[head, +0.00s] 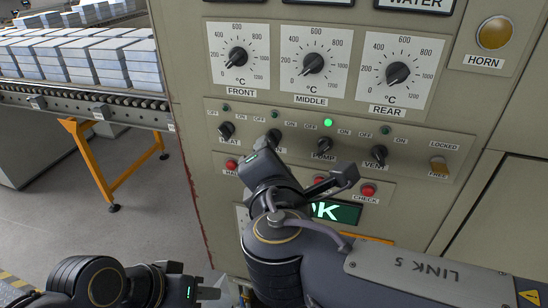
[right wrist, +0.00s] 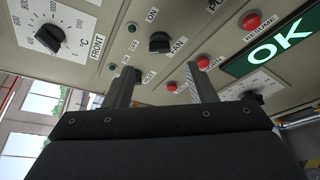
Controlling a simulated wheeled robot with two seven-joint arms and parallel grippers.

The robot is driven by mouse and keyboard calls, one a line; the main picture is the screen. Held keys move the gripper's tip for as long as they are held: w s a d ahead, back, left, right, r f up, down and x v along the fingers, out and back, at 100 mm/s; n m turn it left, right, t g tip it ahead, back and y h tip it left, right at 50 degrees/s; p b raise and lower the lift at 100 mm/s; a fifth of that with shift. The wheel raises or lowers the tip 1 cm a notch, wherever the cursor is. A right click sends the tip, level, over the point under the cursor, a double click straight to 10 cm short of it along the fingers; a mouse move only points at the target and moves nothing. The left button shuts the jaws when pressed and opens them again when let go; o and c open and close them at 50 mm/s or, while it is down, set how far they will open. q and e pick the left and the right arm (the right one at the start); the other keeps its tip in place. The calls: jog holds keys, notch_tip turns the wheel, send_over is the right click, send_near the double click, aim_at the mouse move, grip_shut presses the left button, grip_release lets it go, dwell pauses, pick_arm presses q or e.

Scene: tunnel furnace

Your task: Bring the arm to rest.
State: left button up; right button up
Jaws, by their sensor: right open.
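My right arm reaches in from the right in the head view, its wrist bent up before the control panel (head: 215,180). My right gripper (right wrist: 162,78) is open in the right wrist view, with no object between its two fingers. Its fingertips point at the panel around the HEAT and FAN knobs; I cannot tell whether they touch it. The FAN knob (right wrist: 160,42) shows beyond the fingers. In the head view my right gripper's fingertips are hard to make out. My left gripper (head: 208,293) is low at the bottom left, its fingers too small to read.
The panel holds dials FRONT (head: 237,57), MIDDLE (head: 313,64) and REAR (head: 397,74), red buttons and a green OK display (head: 338,211). The PUMP lamp (head: 328,122) glows green. A roller conveyor (head: 85,102) with stacked pale blocks stands left. Floor between is clear.

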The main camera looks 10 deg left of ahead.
jog(key=d+f+m+g+h, duration=0.2)
jog(key=d+f+m, duration=0.25)
jog(key=d, duration=0.45)
jog(key=d+f+m+g+h, duration=0.15)
jog(key=d+f+m, duration=0.3)
jog(key=d, duration=0.45)
jog(key=d+f+m+g+h, duration=0.25)
jog(key=d+m, duration=0.25)
jog(key=d, duration=0.3)
jog(key=s+d+f+m+g+y, duration=0.1)
jog(key=s+d+f+m+y, duration=0.1)
jog(key=s+f+m, duration=0.2)
jog(key=s+d+f+m+g+y, duration=0.2)
jog(key=s+d+f+m+y, duration=0.1)
jog(key=s+m, duration=0.7)
jog(key=shift+s+f+m, duration=0.4)
jog(key=shift+f+m, duration=0.4)
jog(key=shift+m, duration=0.1)
